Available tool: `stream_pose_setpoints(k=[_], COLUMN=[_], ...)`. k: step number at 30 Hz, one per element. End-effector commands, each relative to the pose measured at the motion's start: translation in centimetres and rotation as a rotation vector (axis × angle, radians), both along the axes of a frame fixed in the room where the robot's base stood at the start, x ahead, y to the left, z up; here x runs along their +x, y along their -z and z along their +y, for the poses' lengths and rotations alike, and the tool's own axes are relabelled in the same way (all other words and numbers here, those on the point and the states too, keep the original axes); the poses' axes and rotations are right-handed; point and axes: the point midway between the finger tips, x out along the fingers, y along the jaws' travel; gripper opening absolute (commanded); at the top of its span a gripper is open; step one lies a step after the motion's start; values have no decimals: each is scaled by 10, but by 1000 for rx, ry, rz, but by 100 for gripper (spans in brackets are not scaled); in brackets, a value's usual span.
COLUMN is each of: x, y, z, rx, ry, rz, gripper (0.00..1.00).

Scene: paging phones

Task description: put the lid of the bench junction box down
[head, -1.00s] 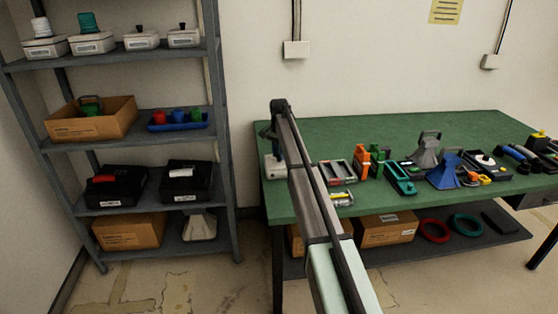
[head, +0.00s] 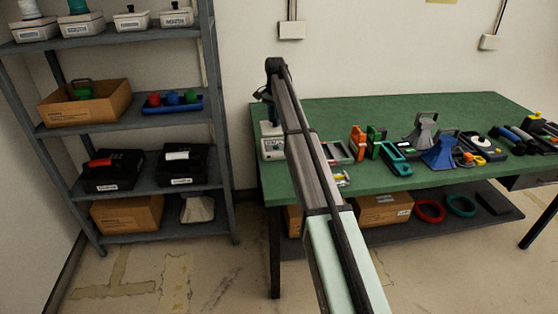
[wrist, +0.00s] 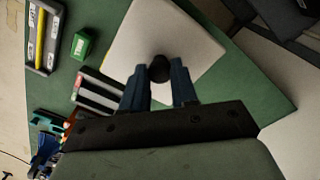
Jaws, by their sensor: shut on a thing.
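The bench junction box (head: 273,150) is a pale box with a label, at the left end of the green bench in the head view. Its pale square lid (wrist: 165,35) has a black round knob (wrist: 160,69), which shows in the wrist view. My gripper (wrist: 159,76) is shut on the knob, one blue-grey finger on each side. In the head view my gripper is above the box, partly hidden by my arm. The lid hides what is under it in the wrist view, and I cannot tell whether it touches the box.
Beside the lid are a green block (wrist: 81,45) and a grey tray (wrist: 45,35). More phones and tools, including a blue cone-shaped stand (head: 441,152), fill the bench to the right. A shelf rack (head: 150,130) with several boxes stands left. Bare green bench lies behind the items.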

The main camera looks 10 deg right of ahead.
Motion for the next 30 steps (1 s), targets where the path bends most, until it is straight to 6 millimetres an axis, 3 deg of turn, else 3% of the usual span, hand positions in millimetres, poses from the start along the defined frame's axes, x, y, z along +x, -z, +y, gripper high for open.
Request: stream_pose_setpoints(k=[1, 6, 12, 19, 30], x=[-20, -70, -117, -125, -124], y=[6, 20, 31, 46, 96], z=[0, 0, -1, -1, -1], rx=[0, 0, 0, 0, 0], ry=[0, -1, 0, 1, 2], rz=[3, 4, 1, -4, -6], gripper=[0, 0, 0, 0, 0])
